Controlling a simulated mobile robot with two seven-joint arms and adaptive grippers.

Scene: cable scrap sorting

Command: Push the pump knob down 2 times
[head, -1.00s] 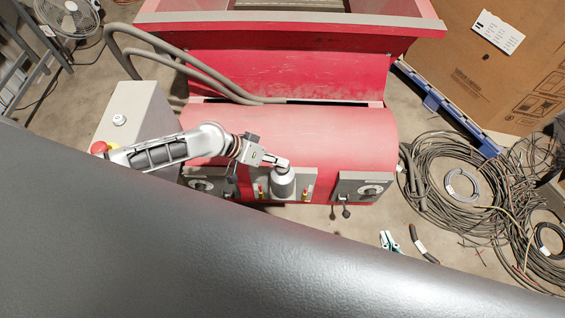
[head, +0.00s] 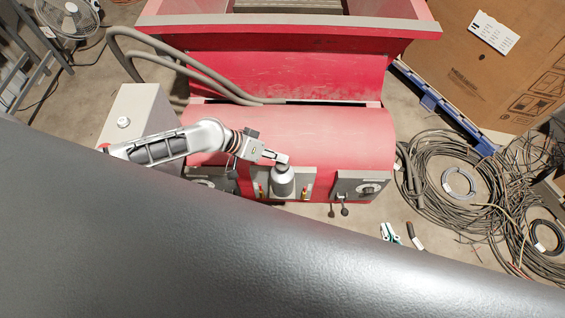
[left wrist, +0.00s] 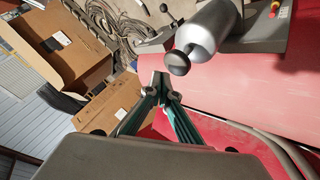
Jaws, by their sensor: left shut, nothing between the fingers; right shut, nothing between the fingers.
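The pump is a silver-grey cylinder (head: 283,184) on the front of the red machine. It also shows in the left wrist view (left wrist: 212,38), where its round black knob (left wrist: 177,62) stands out from the end on a short stem. My left gripper (head: 284,159) is at the top of the pump in the head view, partly covering the knob. In the left wrist view its green-sided fingers (left wrist: 161,78) are shut and empty. Their tips are close beside the knob, and a small gap seems to show between them. My right gripper is not in view.
The red machine (head: 330,130) has a dark control box (head: 358,186) right of the pump. Grey hoses (head: 185,65) curve at the upper left. Cable coils (head: 440,190) and a cardboard box (head: 500,60) are at right. Green-handled pliers (head: 390,232) lie on the floor.

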